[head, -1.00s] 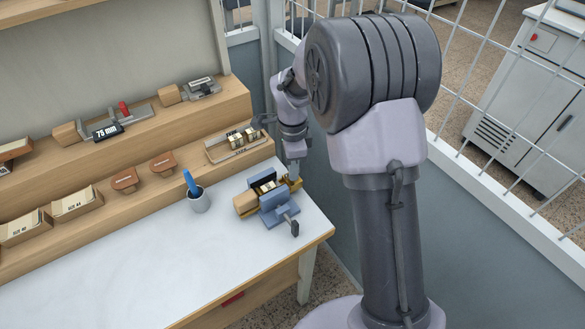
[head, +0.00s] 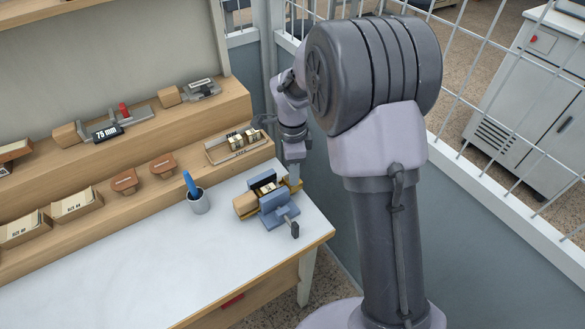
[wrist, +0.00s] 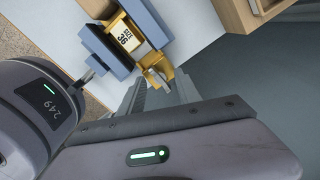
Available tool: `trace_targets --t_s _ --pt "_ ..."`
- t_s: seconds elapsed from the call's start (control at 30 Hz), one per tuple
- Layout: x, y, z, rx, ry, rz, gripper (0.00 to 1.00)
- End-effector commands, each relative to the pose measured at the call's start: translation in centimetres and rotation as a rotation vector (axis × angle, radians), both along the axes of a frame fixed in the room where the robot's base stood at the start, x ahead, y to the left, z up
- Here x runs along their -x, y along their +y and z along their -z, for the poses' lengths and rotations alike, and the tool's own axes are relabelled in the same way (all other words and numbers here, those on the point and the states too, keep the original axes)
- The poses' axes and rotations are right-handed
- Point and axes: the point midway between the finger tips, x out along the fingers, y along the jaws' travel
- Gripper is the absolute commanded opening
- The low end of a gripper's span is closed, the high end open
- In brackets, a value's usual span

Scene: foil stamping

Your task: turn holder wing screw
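The type holder (head: 266,190), with a brass-coloured body, sits in a blue vise (head: 277,207) at the right end of the white table. In the wrist view the holder (wrist: 150,57) shows at top centre, with the type block reading "36" clamped in it. A small grey wing screw (wrist: 157,78) sticks out from its brass end. My gripper (wrist: 158,92) is open, with one finger on each side of the wing screw. I cannot tell whether either finger touches it. In the head view my gripper (head: 294,173) is just behind the holder and its fingertips are partly hidden.
A tray of type (head: 237,143) lies on the shelf step behind. A wire fence (head: 460,150) runs close on the right. The table's front left is clear.

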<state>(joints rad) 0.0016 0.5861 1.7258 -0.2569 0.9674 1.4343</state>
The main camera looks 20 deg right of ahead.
Motion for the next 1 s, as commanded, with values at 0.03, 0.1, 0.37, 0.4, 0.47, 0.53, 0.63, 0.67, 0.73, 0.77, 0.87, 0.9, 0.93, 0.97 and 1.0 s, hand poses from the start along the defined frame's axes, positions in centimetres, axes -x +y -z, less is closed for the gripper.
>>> trace_targets --t_s 0.03,0.1,0.37,0.4,0.47,0.53,0.63,0.67,0.73,0.77,0.87,0.9,0.93,0.97,1.0 --pt "0.0 0.0 0.0 0.0 0.0 0.0 0.4" --pt "0.0 0.0 -0.2 0.0 0.0 0.0 0.4" --pt "-0.1 0.0 -7.2 -0.001 -0.004 0.0 0.4" --pt "-0.1 0.0 -8.6 -0.001 -0.004 0.001 0.4" --pt "-0.1 0.0 -10.7 0.0 -0.004 0.0 0.4" --pt "-0.1 0.0 -12.8 -0.001 -0.003 0.0 0.4" --pt "0.0 0.0 -15.2 0.0 -0.002 0.0 0.4" --pt "0.0 0.0 -15.7 0.0 -0.002 -0.001 0.4" --pt "0.0 0.0 -16.7 0.0 -0.002 0.0 0.4" --pt "0.0 0.0 -17.0 0.0 -0.001 0.001 0.4" --pt "0.0 0.0 -17.4 0.0 0.0 0.0 0.4" --pt "0.0 0.0 -17.5 0.0 0.0 0.0 0.4" --pt "0.0 0.0 -17.5 0.0 0.0 0.0 0.4" --pt "0.0 0.0 -17.4 0.0 0.0 0.0 0.4" --pt "0.0 0.0 -17.4 0.0 0.0 0.0 0.4"
